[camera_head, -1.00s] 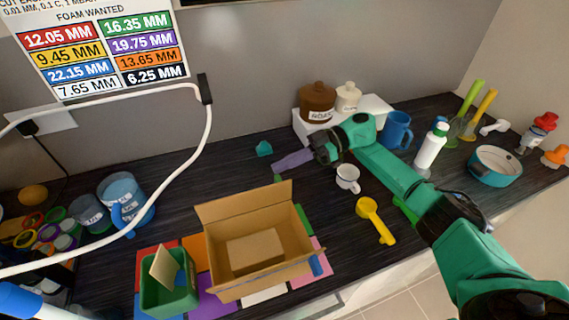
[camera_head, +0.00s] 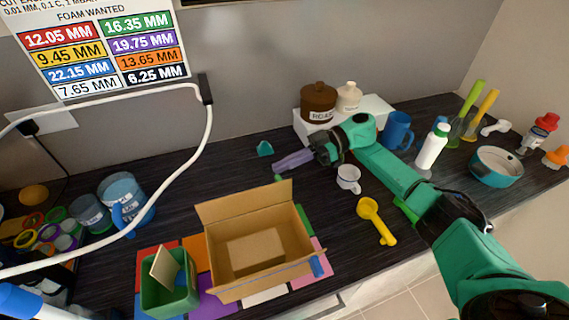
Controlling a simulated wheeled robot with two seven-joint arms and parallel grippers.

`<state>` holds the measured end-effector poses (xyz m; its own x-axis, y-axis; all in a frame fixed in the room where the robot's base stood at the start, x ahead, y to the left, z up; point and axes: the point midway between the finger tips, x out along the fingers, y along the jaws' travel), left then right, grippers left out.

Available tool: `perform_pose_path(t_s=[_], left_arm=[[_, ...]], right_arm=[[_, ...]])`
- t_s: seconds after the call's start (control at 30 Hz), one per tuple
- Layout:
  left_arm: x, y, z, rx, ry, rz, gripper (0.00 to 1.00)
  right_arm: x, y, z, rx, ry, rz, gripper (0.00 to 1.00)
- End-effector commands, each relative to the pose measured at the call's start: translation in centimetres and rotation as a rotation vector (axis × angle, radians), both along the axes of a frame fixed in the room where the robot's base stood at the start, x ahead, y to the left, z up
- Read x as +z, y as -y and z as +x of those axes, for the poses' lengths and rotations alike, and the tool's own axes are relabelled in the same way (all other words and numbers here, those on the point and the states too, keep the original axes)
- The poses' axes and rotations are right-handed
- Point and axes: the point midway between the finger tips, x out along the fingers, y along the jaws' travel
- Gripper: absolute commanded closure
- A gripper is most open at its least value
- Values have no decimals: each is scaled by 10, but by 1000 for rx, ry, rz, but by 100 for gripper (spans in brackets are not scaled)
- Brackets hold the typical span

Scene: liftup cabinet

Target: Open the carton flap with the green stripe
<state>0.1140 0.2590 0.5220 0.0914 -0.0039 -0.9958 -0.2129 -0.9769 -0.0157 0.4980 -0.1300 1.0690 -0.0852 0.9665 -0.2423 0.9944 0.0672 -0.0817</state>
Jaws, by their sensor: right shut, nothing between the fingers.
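The open cardboard carton (camera_head: 222,253) stands on the colored mat in the lower middle. Its back flap (camera_head: 243,201) stands up and leans away, and its inside shows. I cannot make out a green stripe on any flap clearly; a green patch shows by its right side. My right gripper (camera_head: 280,168) has purple fingers and is shut and empty. It is behind the carton, above the dark counter and apart from the flaps. My left gripper is not in view.
A green bin (camera_head: 168,297) stands left of the carton. A white cup (camera_head: 348,179) and a yellow scoop (camera_head: 376,221) lie to the right. A small teal object (camera_head: 265,148) is behind my gripper. A white cable (camera_head: 150,92) loops at the left.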

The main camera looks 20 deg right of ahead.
Motion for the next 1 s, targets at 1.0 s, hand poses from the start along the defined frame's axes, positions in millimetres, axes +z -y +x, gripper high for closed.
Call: perform_pose_path(t_s=[1.0], left_arm=[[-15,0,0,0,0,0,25]], right_arm=[[64,97,6,-4,0,1,100]])
